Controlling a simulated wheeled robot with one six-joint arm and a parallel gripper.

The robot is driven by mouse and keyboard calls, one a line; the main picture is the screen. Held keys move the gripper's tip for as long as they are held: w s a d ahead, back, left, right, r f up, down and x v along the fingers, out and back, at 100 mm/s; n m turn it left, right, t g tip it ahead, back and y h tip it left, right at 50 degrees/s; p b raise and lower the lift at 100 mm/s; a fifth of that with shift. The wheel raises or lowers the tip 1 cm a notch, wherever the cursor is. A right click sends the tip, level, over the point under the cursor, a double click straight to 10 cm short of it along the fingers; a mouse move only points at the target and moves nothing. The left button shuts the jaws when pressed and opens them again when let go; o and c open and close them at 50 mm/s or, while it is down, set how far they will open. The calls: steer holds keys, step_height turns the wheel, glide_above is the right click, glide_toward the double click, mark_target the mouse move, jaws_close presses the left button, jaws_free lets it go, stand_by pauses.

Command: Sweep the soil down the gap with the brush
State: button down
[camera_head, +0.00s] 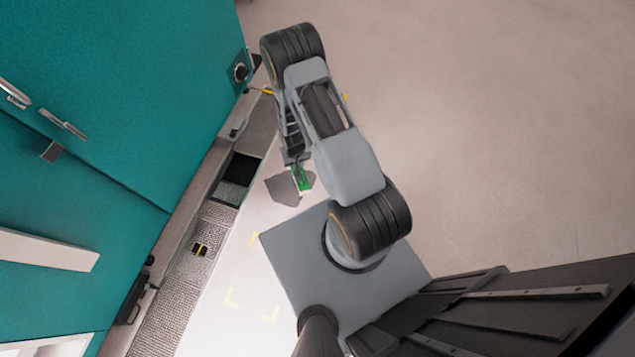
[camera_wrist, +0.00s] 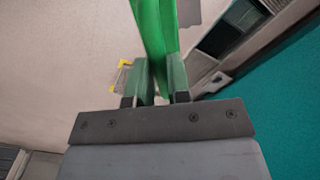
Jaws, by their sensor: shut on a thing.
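My gripper (camera_head: 296,160) is shut on the green brush (camera_head: 305,180) and holds it over the pale floor strip beside the teal chambers. In the wrist view the jaws (camera_wrist: 154,85) close on its green handle (camera_wrist: 155,30), which runs out of the top edge. The bristles cannot be made out. A flat dark grey patch (camera_head: 281,190) lies by the brush; I cannot tell whether it is soil or something else. The gap looks to be the dark opening (camera_head: 243,168) in the floor grating, left of the brush; it also shows in the wrist view (camera_wrist: 222,36).
Teal chambers (camera_head: 150,90) with handles stand along the left. The metal grating (camera_head: 180,290) runs at their foot, with a small black and yellow item (camera_head: 200,249) on it. Yellow corner marks (camera_head: 232,300) lie on the floor. Open floor (camera_head: 500,130) spreads right.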

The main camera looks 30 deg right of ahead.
steer(key=w+d+f+m+b, duration=0.1)
steer(key=d+f+m+b, duration=0.1)
steer(key=f+b, duration=0.7)
steer(key=w+d+f+m+b, duration=0.2)
steer(key=f+b, duration=0.8)
steer(key=f, duration=0.7)
steer(key=w+d+f+m+b, duration=0.1)
steer(key=d+f+m+b, duration=0.2)
steer(key=f+b, duration=0.7)
step_height(320, 180, down, 3)
steer(key=shift+w+d+f+m, duration=0.2)
steer(key=shift+d+m, duration=0.1)
steer(key=shift+d, duration=0.25)
